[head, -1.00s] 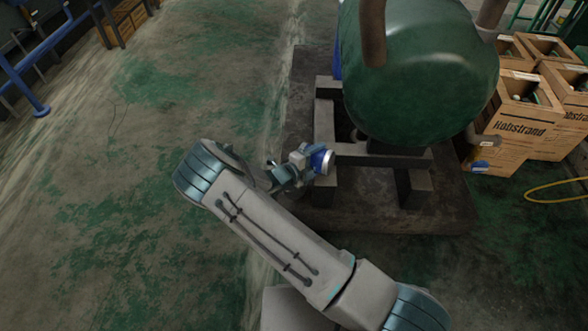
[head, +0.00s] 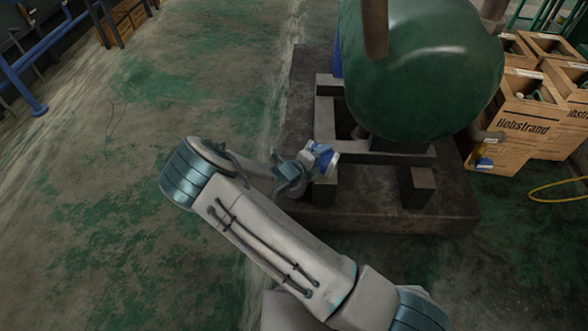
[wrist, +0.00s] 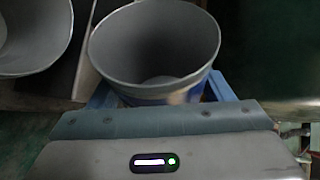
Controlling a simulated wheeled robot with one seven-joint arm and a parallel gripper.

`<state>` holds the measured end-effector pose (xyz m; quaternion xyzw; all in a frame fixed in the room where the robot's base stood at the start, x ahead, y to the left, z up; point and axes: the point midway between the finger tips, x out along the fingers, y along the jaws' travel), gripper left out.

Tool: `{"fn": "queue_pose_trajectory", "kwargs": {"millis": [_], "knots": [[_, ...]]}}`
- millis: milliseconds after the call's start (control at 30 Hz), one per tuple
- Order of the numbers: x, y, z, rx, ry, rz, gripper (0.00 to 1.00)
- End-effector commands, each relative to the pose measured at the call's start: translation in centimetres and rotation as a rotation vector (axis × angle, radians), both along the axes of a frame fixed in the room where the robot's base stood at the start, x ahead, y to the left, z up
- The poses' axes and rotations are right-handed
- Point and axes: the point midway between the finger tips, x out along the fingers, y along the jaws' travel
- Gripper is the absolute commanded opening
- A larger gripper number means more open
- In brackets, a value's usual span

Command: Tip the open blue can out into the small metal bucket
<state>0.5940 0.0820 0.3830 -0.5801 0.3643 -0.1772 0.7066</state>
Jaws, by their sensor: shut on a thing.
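The open blue can (head: 325,159) is held between the fingers of my gripper (head: 316,161), beside the low frame under the green tank. In the wrist view its wide round mouth (wrist: 155,42) faces the camera, with grey inner walls and a lighter patch at the bottom. A strip of its blue outside shows below the rim, between the blue fingers (wrist: 158,100). A grey open vessel (wrist: 32,38), which looks like the small metal bucket, is cut off at the upper left of the wrist view, apart from the can. I cannot make out the bucket in the head view.
The large green tank (head: 425,65) stands on a dark frame and plinth (head: 390,215) just right of the can. Cardboard boxes (head: 515,125) and a yellow hose (head: 560,188) are at the right. The floor (head: 110,200) at the left is open.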

Motion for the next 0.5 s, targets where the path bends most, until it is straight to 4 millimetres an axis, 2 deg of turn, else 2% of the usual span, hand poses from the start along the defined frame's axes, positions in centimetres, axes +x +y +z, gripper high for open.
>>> {"fn": "queue_pose_trajectory", "kwargs": {"millis": [400,500], "knots": [[-0.9,-1.8,-1.1,0.134,-0.056,-0.007,0.42],[-0.8,-1.7,-0.8,0.177,-0.074,-0.006,0.42]]}}
